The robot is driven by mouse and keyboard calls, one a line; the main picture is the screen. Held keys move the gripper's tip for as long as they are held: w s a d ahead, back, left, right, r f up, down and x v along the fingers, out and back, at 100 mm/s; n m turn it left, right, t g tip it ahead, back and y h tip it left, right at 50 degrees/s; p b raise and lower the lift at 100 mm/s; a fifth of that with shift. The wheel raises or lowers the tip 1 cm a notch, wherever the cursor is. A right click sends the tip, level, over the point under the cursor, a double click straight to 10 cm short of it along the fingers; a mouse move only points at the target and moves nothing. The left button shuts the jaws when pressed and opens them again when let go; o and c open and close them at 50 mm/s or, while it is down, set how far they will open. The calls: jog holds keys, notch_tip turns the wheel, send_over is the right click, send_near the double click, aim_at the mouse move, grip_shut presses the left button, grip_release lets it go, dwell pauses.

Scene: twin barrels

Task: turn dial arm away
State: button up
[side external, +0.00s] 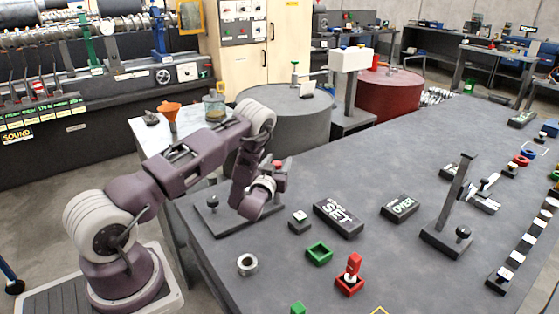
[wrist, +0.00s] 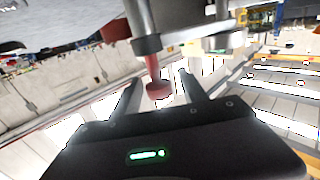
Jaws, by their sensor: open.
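A red knob (side external: 279,165) shows beside my gripper (side external: 268,182) at the back edge of the dark table in the side view. In the wrist view, a red handle with a flared end (wrist: 158,88) sits between the fingers of my gripper (wrist: 158,76), which are apart on either side of it. The handle joins a grey post with a collar (wrist: 148,44). I cannot tell whether this is the dial arm, or whether either finger touches it. My wrist hides part of the fixture in the side view.
A grey barrel (side external: 280,125) and a red barrel (side external: 388,95) stand behind the table, with a white box on a post (side external: 350,60) between them. A SET block (side external: 338,217), an OVER block (side external: 400,206) and an upright grey post (side external: 455,190) stand on the table (side external: 380,160).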

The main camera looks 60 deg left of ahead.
jog(key=shift+x, duration=0.8)
grip_shut()
dwell(0.8)
